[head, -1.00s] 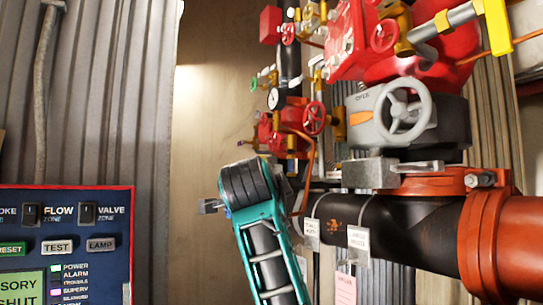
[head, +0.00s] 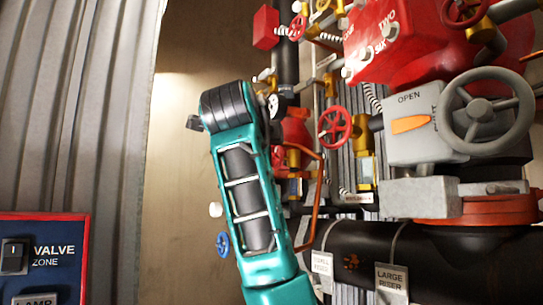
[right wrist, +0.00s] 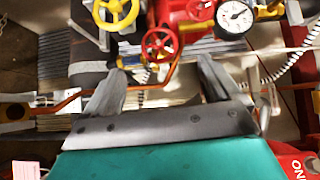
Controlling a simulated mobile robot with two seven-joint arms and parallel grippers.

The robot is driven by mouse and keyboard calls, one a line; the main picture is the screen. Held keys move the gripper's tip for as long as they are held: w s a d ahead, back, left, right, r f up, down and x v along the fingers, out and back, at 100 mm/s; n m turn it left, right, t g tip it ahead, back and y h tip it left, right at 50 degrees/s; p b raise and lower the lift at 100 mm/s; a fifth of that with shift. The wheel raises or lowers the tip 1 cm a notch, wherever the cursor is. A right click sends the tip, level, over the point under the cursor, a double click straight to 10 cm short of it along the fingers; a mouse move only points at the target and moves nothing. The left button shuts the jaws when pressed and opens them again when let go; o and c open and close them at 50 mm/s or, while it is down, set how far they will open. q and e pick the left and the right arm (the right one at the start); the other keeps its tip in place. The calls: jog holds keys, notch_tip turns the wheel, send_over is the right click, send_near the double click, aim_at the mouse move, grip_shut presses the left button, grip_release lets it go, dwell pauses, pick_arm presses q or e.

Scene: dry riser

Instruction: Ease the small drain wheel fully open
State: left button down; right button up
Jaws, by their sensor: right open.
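Several small handwheels show, and I cannot tell for certain which is the drain wheel. A small red wheel (head: 335,125) sits on the pipework right of my teal arm in the head view. A small blue wheel (head: 222,244) shows low down, left of that arm. In the right wrist view a red wheel (right wrist: 157,44) lies just beyond the gap between my fingertips, with a yellow wheel (right wrist: 115,12) up and left of it. My right gripper (right wrist: 162,69) is open with nothing between its fingers. Its fingers are hidden in the head view. My left gripper is not in view.
A large grey handwheel (head: 487,112) on a valve body marked OPEN stands at the right, above the black riser pipe (head: 440,262). A copper tube (head: 316,205) runs close beside my arm. A pressure gauge (right wrist: 235,17) shows at upper right in the wrist view. A blue control panel (head: 50,282) is lower left.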

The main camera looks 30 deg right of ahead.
aim_at(274, 158)
jog(key=p+x, duration=0.2)
jog(key=x, duration=0.8)
jog(key=shift+w, duration=0.2)
jog(key=c, duration=1)
